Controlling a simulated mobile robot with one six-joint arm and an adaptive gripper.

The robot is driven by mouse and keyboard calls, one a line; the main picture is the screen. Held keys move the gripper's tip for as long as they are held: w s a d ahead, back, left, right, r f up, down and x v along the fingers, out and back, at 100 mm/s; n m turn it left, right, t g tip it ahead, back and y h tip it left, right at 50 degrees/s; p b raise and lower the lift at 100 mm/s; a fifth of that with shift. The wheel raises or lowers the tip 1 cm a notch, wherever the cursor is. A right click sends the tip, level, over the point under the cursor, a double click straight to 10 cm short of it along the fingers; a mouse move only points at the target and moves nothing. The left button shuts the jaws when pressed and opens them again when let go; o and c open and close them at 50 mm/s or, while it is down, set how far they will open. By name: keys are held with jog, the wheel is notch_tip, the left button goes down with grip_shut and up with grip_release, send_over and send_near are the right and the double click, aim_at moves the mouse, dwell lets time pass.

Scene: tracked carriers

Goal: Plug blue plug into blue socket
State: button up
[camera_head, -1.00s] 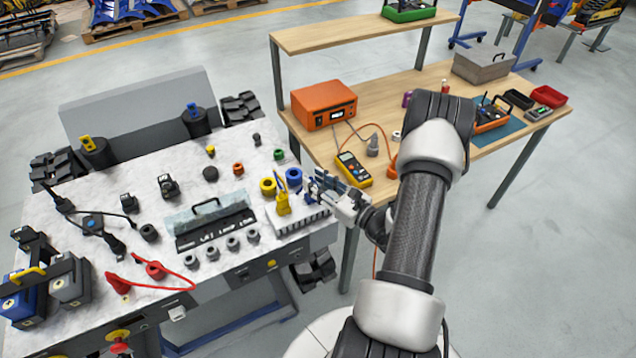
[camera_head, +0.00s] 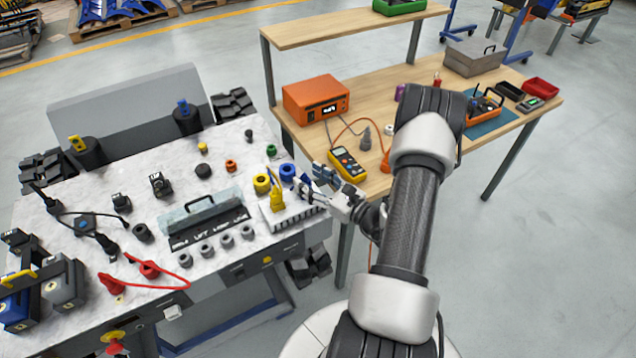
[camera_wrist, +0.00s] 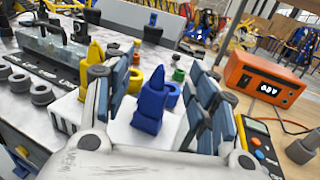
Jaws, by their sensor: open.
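The blue plug (camera_wrist: 150,105) stands upright with its pointed end up on a white slotted rack (camera_head: 292,212). In the wrist view it lies between the fingers of my gripper (camera_wrist: 160,85), with a gap to the fingers on both sides. My gripper is open and empty, and in the head view (camera_head: 314,182) it is at the rack's right end, where its fingers largely hide the plug. The blue socket (camera_head: 287,171) is a blue ring on the worktop just behind the rack. In the wrist view it is partly hidden behind the plug (camera_wrist: 173,93).
A yellow plug (camera_head: 277,194) stands on the rack left of the blue one, near a yellow ring (camera_head: 262,184). Orange and green rings stand farther back. A wooden bench with a multimeter (camera_head: 347,165) and an orange power supply (camera_head: 316,100) lies close right.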

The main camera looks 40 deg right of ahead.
jog(key=s+d, duration=0.1)
jog(key=s, duration=1)
jog(key=shift+s, duration=0.4)
jog(key=shift+d, duration=0.1)
